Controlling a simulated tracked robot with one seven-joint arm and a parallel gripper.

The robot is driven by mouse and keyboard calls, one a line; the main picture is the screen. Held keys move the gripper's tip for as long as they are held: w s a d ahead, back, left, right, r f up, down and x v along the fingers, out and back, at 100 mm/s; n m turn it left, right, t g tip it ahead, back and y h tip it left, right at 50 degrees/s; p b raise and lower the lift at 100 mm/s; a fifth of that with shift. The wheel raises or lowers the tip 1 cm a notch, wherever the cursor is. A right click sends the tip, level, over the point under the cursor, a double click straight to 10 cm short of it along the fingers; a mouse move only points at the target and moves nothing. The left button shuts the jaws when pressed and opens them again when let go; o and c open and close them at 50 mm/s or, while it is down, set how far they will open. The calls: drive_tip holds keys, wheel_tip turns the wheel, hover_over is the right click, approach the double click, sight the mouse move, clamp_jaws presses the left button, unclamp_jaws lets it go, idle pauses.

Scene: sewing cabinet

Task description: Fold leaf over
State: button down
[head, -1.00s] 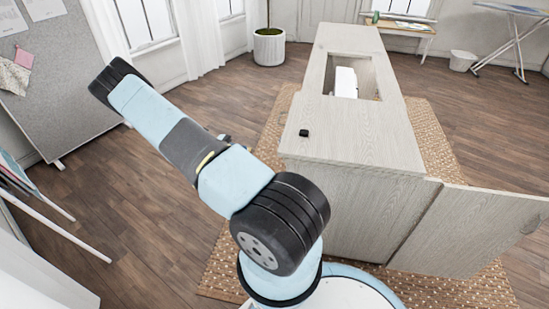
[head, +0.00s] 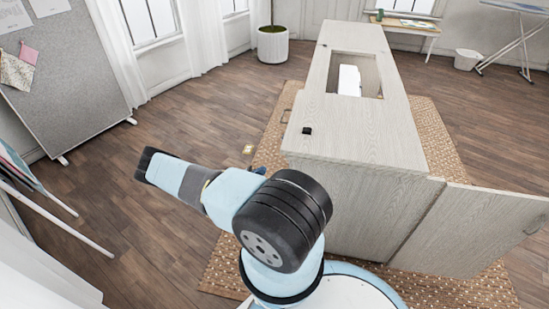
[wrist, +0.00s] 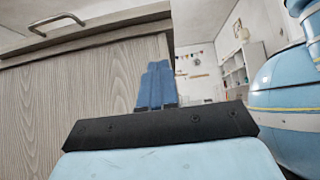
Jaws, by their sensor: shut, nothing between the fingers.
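The pale wood cabinet (head: 350,125) stands right of my arm, its top holding a rectangular opening with a white object (head: 349,80) inside. A panel (head: 480,228) stands out from its near right corner. I cannot tell for certain which part is the leaf. In the wrist view, my gripper (wrist: 157,85) has its blue fingers shut and empty. They appear in front of a wood face (wrist: 85,105) with a bar handle (wrist: 57,24) at upper left; contact is unclear. The head view does not show the fingertips clearly.
A small black item (head: 307,131) lies on the cabinet top. A woven rug (head: 225,270) lies under the cabinet. A grey pinboard (head: 75,75) stands at left, a potted plant (head: 272,45) behind. The wood floor left of the cabinet is mostly clear.

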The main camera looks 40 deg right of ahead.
drive_tip(key=w+a+r+x, duration=0.1)
drive_tip(key=r+x, duration=0.1)
drive_tip(key=x, duration=1)
drive_tip(key=shift+r, duration=0.25)
drive_tip(key=shift+w+d, duration=0.1)
drive_tip(key=shift+d, duration=0.05)
